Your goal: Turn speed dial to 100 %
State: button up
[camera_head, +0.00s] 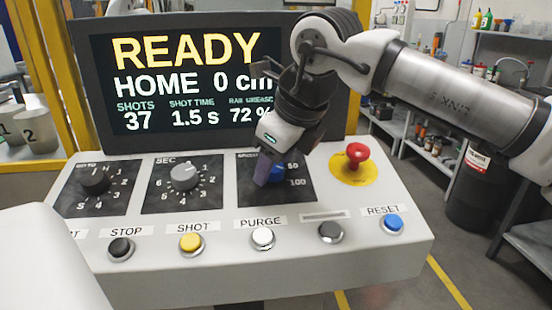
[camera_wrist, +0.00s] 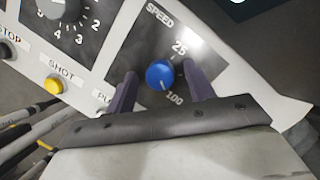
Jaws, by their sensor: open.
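The speed dial is a round blue knob (camera_head: 278,172) on a dark plate on the console, partly hidden behind my gripper in the head view. In the wrist view the blue knob (camera_wrist: 160,75) shows whole, with the marks 25 and 100 on its plate. A light pointer line on it points down towards the 100 side. My gripper (camera_head: 268,180) is at the dial, pointing down. In the wrist view its two purple fingers (camera_wrist: 160,88) stand apart on either side of the knob, with gaps between them and it.
A red emergency button (camera_head: 356,156) on a yellow disc stands right of the dial. A grey SEC dial (camera_head: 184,176) is to the left. Several push buttons, including the white PURGE button (camera_head: 262,238), line the front edge. A screen (camera_head: 180,85) reading READY rises behind.

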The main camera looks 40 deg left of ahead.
jog(key=shift+r, duration=0.1)
jog(key=p+v, duration=0.1)
jog(key=v, duration=1.2)
jog(key=shift+d+r, duration=0.15)
jog(key=shift+r, duration=0.15)
